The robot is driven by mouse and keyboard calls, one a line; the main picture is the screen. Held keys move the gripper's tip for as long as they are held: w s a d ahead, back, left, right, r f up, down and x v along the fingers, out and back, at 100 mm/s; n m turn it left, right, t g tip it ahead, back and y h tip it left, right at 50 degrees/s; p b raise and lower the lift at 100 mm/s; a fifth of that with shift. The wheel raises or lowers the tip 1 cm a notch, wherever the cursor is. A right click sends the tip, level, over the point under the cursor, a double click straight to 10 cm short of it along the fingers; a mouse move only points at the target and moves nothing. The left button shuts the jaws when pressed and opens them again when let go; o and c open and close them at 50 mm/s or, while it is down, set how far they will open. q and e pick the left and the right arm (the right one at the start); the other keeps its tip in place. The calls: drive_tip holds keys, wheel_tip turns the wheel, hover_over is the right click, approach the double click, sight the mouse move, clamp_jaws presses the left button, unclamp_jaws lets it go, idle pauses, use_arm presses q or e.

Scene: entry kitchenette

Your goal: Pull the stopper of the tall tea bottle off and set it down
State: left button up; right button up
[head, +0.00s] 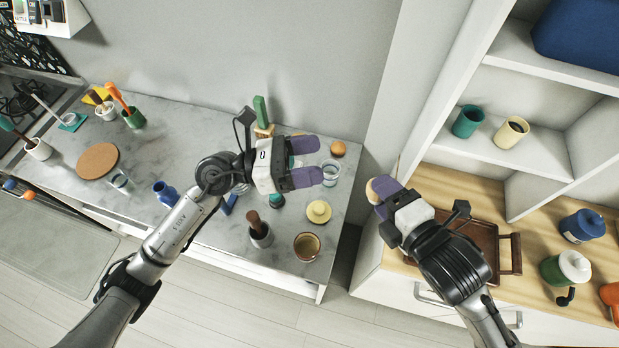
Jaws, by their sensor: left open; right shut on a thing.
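My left gripper (304,161) is open above the right part of the marble counter, its two purple fingers apart with nothing clearly held between them. My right gripper (381,188) is shut on a tan rounded thing (371,190), near the left edge of the wooden counter. The fingers cover much of this thing, so I cannot tell for sure whether it is the stopper. I cannot make out the tall tea bottle with certainty; my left gripper and arm hide part of the marble counter.
A clear glass (330,173) stands close to the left fingertips. A brown tray (481,240) lies beside my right arm. A gap separates the counters.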

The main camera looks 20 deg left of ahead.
use_arm(q)
drive_tip(key=d+f+m+g, duration=0.1)
drive_tip(key=d, duration=0.3)
drive_tip(key=d+f+m+g+y, duration=0.1)
drive_tip(key=d+m, duration=0.1)
drive_tip(key=d, duration=0.2)
drive_tip(key=s+d+f+m+g, duration=0.1)
drive_tip(key=d, duration=0.3)
drive_tip(key=shift+d+f+g, duration=0.3)
drive_tip(key=shift+d+f, duration=0.05)
drive_tip(key=shift+w, duration=0.1)
drive_tip(key=c, duration=0.9)
drive_tip(key=shift+c, duration=0.8)
use_arm(e)
drive_tip(key=o, duration=1.1)
